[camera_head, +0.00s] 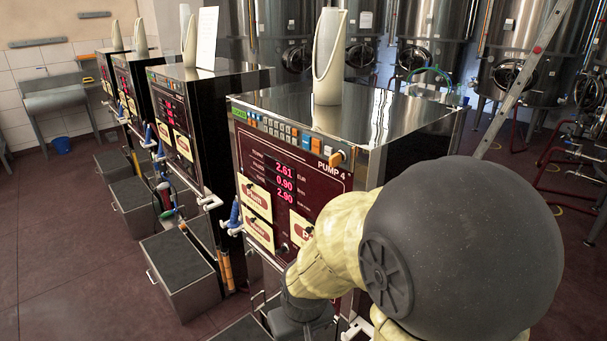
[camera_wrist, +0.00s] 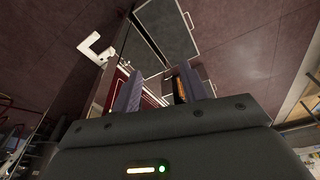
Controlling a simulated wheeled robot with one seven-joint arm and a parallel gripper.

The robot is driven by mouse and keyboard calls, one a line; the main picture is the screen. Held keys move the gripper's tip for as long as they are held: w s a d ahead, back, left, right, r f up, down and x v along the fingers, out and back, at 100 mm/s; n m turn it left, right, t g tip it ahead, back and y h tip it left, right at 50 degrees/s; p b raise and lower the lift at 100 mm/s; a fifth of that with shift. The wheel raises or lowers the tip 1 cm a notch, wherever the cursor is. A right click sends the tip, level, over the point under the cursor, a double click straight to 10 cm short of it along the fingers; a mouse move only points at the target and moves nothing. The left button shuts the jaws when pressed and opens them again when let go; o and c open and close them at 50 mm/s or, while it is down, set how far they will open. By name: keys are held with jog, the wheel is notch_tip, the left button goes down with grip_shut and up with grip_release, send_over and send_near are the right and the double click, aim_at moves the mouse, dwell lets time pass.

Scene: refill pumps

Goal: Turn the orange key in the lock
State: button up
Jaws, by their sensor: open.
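I cannot identify the key in the wrist view.
More pumps (camera_head: 178,125) stand in a row to the left. A grey box (camera_head: 181,270) with a handle stands on the floor in front. A white bracket (camera_wrist: 94,47) sticks out near my gripper. A pale upright holder (camera_head: 328,60) stands on pump 4. Open floor lies at left.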

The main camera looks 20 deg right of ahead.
jog(key=w+d+r+n+g+h+p, duration=0.2)
jog(key=w+d+r+n+h+p, duration=0.65)
jog(key=n, duration=0.45)
jog(key=w+r+n+t+h+p, duration=0.1)
jog(key=w+r+n+t+h, duration=0.1)
jog(key=r, duration=0.4)
jog(key=w+a+r+n+t+h+p, duration=0.1)
jog(key=w+r+n+h, duration=0.2)
jog(key=r, duration=0.2)
jog(key=w+r+n+t+h+p, duration=0.1)
jog(key=w+r+n+t+h, duration=0.1)
jog(key=r, duration=0.4)
jog(key=shift+w+a+r+n+t+h, duration=0.2)
jog(key=shift+r+n+t+h, duration=0.1)
jog(key=shift+n+h, duration=0.5)
jog(key=shift+d, duration=0.1)
